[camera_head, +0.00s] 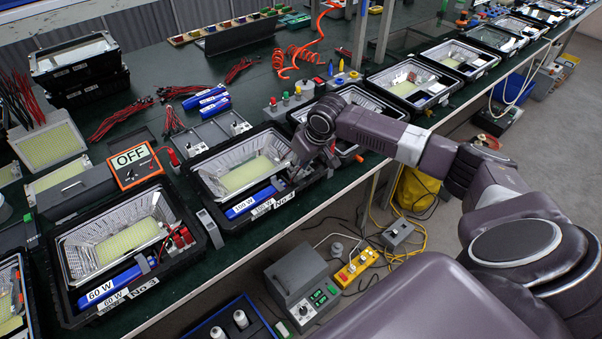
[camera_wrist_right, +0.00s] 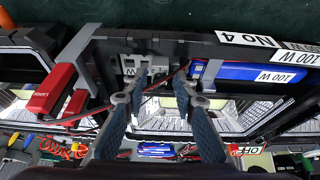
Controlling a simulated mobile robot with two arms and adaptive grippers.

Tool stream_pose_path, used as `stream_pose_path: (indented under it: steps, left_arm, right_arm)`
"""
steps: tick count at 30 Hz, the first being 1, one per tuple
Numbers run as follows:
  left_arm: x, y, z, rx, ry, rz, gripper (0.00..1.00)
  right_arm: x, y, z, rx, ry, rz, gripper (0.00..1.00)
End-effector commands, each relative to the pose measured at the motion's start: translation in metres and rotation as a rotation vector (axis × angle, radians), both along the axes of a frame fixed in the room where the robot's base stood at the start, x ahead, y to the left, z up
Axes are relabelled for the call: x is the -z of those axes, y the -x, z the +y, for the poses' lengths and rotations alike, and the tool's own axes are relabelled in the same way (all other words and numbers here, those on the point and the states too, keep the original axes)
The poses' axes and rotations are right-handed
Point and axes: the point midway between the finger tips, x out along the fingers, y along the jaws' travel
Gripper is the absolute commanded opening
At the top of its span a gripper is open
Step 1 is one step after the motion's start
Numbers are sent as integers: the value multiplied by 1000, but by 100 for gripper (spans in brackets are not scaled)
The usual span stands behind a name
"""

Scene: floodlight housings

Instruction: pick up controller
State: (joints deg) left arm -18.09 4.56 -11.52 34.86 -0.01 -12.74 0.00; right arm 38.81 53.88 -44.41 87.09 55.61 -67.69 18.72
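My right gripper (camera_head: 311,158) is over the right end of the floodlight housing marked No 4 (camera_head: 232,222) in the head view. In the right wrist view the gripper (camera_wrist_right: 163,84) has its two fingers spread apart, with nothing clearly held between them. A small light-grey block (camera_wrist_right: 146,67) with dark markings, which looks like the controller, lies in the housing just beyond the fingertips, closer to the left finger. Whether a finger touches it cannot be told. The arm hides this block in the head view. My left gripper is not in view.
A blue 100 W driver (camera_head: 251,202) lies along the housing's front. A red block (camera_wrist_right: 53,90) and thin red wire are beside the gripper in the wrist view. Housing No 3 (camera_head: 68,282) stands to the left, and more housings (camera_head: 412,85) stand further right along the green bench.

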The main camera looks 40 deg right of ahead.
Motion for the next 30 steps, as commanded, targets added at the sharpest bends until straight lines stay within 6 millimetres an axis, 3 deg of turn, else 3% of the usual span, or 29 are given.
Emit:
stream_pose_path:
  steps: [6,12,14,21,30]
  left_arm:
    - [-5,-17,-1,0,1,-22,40]
    - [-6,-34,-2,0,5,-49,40]
    - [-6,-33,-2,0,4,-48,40]
    - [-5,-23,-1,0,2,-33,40]
    - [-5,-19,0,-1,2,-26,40]
  right_arm:
    - [20,-9,1,0,0,0,25]
    - [23,-10,1,-1,0,-2,25]
    - [23,-10,1,-1,0,-1,25]
    - [23,-10,0,0,0,-1,0]
    - [21,-10,0,0,0,-2,0]
